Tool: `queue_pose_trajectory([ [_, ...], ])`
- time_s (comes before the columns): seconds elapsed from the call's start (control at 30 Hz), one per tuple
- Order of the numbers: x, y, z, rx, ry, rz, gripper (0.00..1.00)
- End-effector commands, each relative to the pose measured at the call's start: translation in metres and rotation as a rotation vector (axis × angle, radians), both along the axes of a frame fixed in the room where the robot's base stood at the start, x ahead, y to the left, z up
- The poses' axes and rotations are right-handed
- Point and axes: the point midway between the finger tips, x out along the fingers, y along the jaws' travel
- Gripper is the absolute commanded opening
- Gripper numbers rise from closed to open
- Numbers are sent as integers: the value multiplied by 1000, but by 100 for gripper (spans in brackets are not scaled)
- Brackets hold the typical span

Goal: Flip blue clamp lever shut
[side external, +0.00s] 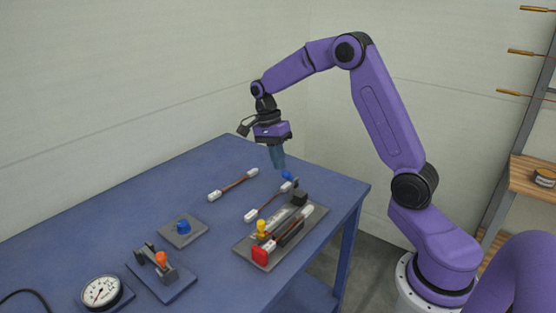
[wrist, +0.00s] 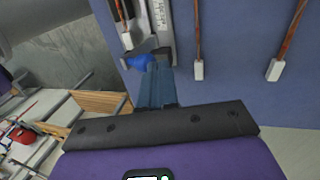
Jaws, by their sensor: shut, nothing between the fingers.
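The blue clamp lever (side external: 288,175) is at the far end of a grey fixture plate (side external: 244,248), beside a dark clamp body (side external: 300,198). Its blue end sticks up and out from the clamp. In the wrist view the blue lever (wrist: 142,62) lies just left of my fingertips. My gripper (side external: 279,166) points down with its fingers shut and empty, right by the blue end. The fingertips also show in the wrist view (wrist: 158,68). I cannot tell whether they touch the lever. The fingers hide part of the clamp in the wrist view.
The fixture also carries a yellow knob (side external: 261,227), a red block (side external: 260,256) and a white-ended cable piece (side external: 307,210). Two similar cable pieces (side external: 235,185) (side external: 268,202) lie left of it. A blue button (side external: 183,227), an orange-tipped lever (side external: 160,259) and a gauge (side external: 101,291) stand nearer.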

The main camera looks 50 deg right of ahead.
Motion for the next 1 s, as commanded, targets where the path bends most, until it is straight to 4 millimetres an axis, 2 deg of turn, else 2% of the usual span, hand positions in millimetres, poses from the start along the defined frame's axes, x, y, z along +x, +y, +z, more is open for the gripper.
queue_pose_trajectory([
  [0.63, -14, 0, 4, 0, -110, 0, 0],
  [0.87, -28, 0, 7, 0, -131, -1, 0],
  [1.0, -45, 0, 8, 0, -130, -1, 0],
])
